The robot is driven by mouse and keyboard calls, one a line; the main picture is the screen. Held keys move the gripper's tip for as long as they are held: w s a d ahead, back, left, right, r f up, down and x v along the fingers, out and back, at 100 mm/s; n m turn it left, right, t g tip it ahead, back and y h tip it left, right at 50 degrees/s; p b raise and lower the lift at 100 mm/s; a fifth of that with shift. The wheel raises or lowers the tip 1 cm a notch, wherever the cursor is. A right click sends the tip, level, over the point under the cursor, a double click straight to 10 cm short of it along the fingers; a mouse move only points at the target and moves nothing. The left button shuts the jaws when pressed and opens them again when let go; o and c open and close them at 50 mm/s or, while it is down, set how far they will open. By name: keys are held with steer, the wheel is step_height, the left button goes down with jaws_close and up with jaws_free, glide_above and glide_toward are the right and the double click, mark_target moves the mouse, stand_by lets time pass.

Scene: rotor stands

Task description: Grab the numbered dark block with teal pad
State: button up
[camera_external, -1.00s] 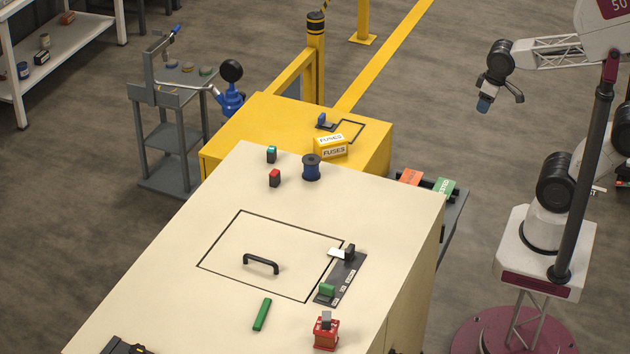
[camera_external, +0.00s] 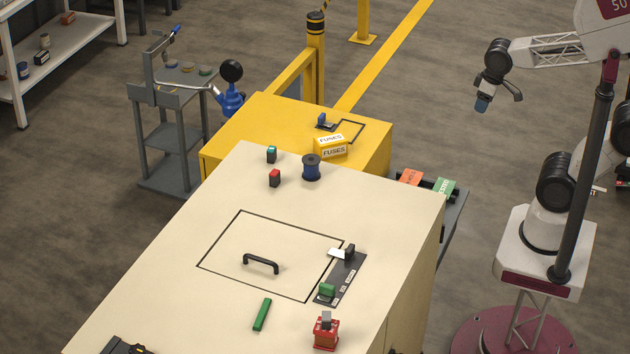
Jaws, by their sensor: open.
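A small dark block with a teal pad on top (camera_external: 271,154) stands upright on the far end of the beige cabinet top (camera_external: 215,195). Any number on it is too small to read. A similar dark block with a red top (camera_external: 275,178) stands just nearer. My gripper (camera_external: 499,100) is open and empty, up in the air to the right of the cabinets, far from both blocks. One of its fingertips looks blue.
A blue spool (camera_external: 311,167) stands right of the two blocks. A yellow fuses box (camera_external: 331,146) sits on the yellow cabinet behind. A black handle (camera_external: 260,263), a green bar (camera_external: 262,314) and a red padlock-like item (camera_external: 326,332) are nearer. The left cabinet top is clear.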

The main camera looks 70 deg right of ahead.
steer(key=w+a+r+n+g+y, duration=0.1)
steer(key=w+a+n+y, duration=0.15)
steer(key=w, duration=0.45)
steer(key=w+a+r+n+g+y, duration=0.1)
steer(key=w+a+n, duration=0.25)
steer(key=w, duration=0.35)
steer(key=n+g+y, duration=0.2)
steer(key=n+y, duration=0.8)
steer(key=n, duration=0.3)
glide_toward(273, 147)
steer(key=x, duration=0.4)
steer(key=shift+s+a+f, duration=0.15)
steer(key=shift+a, duration=0.2)
steer(key=shift+w+a+f, duration=0.1)
steer(key=shift+w, duration=0.1)
steer(key=shift+a, duration=0.1)
steer(key=shift+x, duration=1.2)
steer(key=shift+a+f, duration=0.1)
